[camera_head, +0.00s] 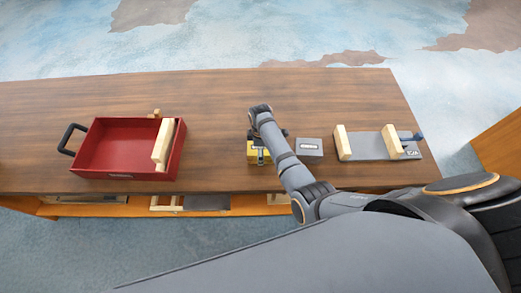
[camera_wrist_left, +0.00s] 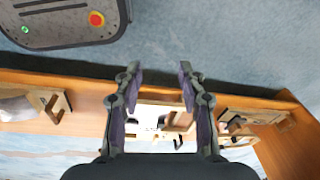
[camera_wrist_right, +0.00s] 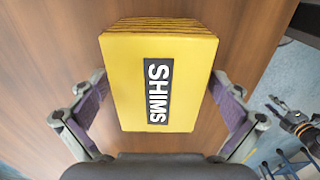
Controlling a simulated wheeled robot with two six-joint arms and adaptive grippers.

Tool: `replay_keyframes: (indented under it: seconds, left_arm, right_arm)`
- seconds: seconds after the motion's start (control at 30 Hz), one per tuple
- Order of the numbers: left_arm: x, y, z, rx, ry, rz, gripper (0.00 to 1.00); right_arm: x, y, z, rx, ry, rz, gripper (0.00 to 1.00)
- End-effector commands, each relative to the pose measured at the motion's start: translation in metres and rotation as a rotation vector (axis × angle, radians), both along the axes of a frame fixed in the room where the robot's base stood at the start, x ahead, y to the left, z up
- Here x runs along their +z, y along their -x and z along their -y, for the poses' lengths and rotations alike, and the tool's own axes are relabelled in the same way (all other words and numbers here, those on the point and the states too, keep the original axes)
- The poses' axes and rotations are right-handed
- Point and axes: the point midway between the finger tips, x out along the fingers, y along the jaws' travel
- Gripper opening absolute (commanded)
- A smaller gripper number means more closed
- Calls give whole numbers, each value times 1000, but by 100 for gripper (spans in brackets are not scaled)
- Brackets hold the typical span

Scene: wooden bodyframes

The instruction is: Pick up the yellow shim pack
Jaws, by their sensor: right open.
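The yellow shim pack (camera_head: 252,156) lies on the wooden table, partly hidden behind my right arm in the head view. In the right wrist view the pack (camera_wrist_right: 190,80) fills the middle, with its black SHIMS label facing me. My right gripper (camera_wrist_right: 160,84) is open, with one finger on each side of the pack's near part. I cannot tell whether the fingers touch it. My left gripper (camera_wrist_left: 159,76) is open and empty in the left wrist view, and I do not see it in the head view.
A grey box (camera_head: 309,147) sits close to the right of the pack. Farther right is a grey fixture (camera_head: 366,147) with wooden blocks. A red tray (camera_head: 106,147) holding a wooden piece stands at the left. The table (camera_head: 215,100) is clear between tray and pack.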

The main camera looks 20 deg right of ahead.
Motion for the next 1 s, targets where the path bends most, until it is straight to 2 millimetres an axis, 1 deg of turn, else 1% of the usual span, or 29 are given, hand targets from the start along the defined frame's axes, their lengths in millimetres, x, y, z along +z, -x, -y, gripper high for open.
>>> replay_keyframes:
  seconds: [0.1, 0.27, 0.37, 0.77, 0.8, 1.0]
  left_arm:
    - [-1, 7, 0, 1, 0, -12, 40]
    - [-2, 18, 0, 1, 0, -28, 40]
    - [-2, 19, 0, 1, 0, -30, 40]
    - [-2, 19, 0, 1, 0, -29, 40]
    - [-2, 18, 0, 1, 0, -29, 40]
    - [-2, 18, 0, 1, 0, -28, 40]
  right_arm:
    - [-6, 0, 0, 0, 0, 0, 100]
    - [-6, 0, 0, -1, -1, 1, 100]
    - [-6, 0, 0, -1, 0, 1, 88]
    - [-6, 0, 0, -1, 0, 1, 33]
    - [-6, 0, 0, -1, 0, 2, 32]
    - [-5, 0, 0, -1, 0, 1, 32]
